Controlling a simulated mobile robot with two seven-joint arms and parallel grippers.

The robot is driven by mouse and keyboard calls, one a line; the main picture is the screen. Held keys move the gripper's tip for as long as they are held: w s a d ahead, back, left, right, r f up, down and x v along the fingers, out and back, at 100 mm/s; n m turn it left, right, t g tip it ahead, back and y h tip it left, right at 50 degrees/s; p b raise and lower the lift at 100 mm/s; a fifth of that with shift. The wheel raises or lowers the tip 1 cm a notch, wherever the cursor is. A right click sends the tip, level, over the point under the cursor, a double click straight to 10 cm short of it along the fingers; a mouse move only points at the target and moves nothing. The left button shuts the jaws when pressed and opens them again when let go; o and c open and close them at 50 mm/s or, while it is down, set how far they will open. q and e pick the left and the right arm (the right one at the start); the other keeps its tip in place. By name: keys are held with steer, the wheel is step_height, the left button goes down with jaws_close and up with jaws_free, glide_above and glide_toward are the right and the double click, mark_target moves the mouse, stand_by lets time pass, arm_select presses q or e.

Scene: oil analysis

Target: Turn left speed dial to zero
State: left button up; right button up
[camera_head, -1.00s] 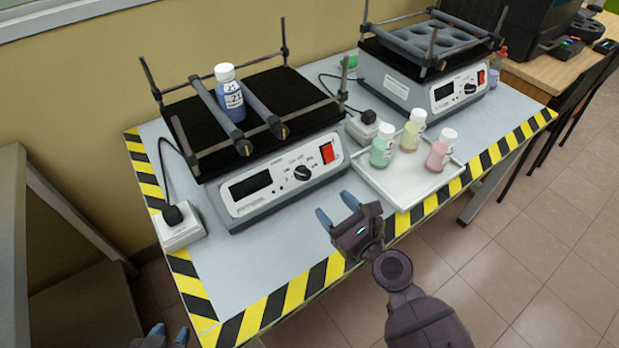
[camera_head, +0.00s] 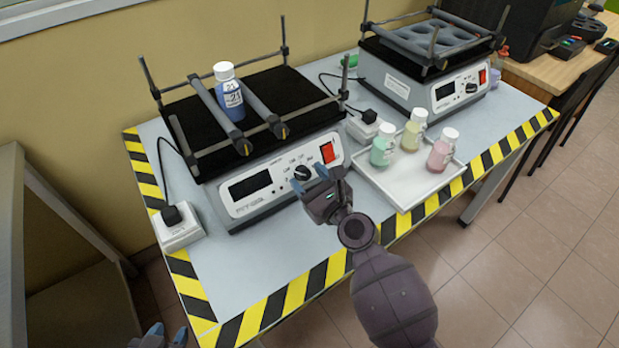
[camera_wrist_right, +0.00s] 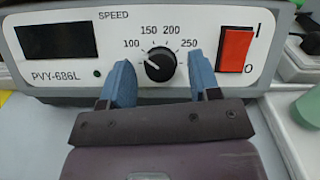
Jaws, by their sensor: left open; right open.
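The left shaker (camera_head: 262,185) stands on the table with a dark display and a red switch (camera_head: 327,153). Its black speed dial (camera_head: 302,172) is partly hidden by my right gripper in the head view. In the right wrist view the speed dial (camera_wrist_right: 160,64) shows clearly, its white mark pointing to the upper left, near 100. My right gripper (camera_head: 309,181) is open, its blue fingertips (camera_wrist_right: 158,78) on either side of the dial, just in front of the panel. I cannot tell whether they touch it. My left gripper (camera_head: 167,336) is open and empty at the bottom left edge.
A blue-filled bottle (camera_head: 228,92) stands on the left shaker. A white tray (camera_head: 408,190) with green, yellow and pink bottles lies to the right. A second shaker (camera_head: 425,62) stands behind. White power sockets (camera_head: 178,228) flank the left shaker.

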steer(key=c, duration=0.9)
steer(key=shift+n, duration=0.3)
steer(key=shift+f+n+g+y+b, duration=0.1)
steer(key=shift+n+g+y+b, duration=0.25)
steer(key=shift+n+g+y, duration=0.45)
steer(key=shift+d+n, duration=0.1)
steer(key=shift+n, duration=0.6)
steer(key=n+g, duration=0.1)
steer(key=n, duration=0.2)
steer(key=shift+w+y+b, duration=0.1)
steer(key=shift+y+b, duration=0.2)
steer(key=shift+y, duration=0.1)
arm_select(q)
steer(key=shift+s+f, duration=0.15)
steer(key=shift+f, duration=0.6)
arm_select(e)
steer(key=shift+d+n+g+y, duration=0.1)
steer(key=shift+n+g+y, duration=0.2)
steer(key=shift+n+g, duration=0.75)
arm_select(q)
steer(key=shift+s, duration=0.1)
arm_select(e)
steer(key=shift+r+n, duration=0.2)
steer(key=shift+n, duration=0.35)
arm_select(q)
steer(key=shift+a, duration=0.1)
arm_select(e)
steer(key=o, duration=0.9)
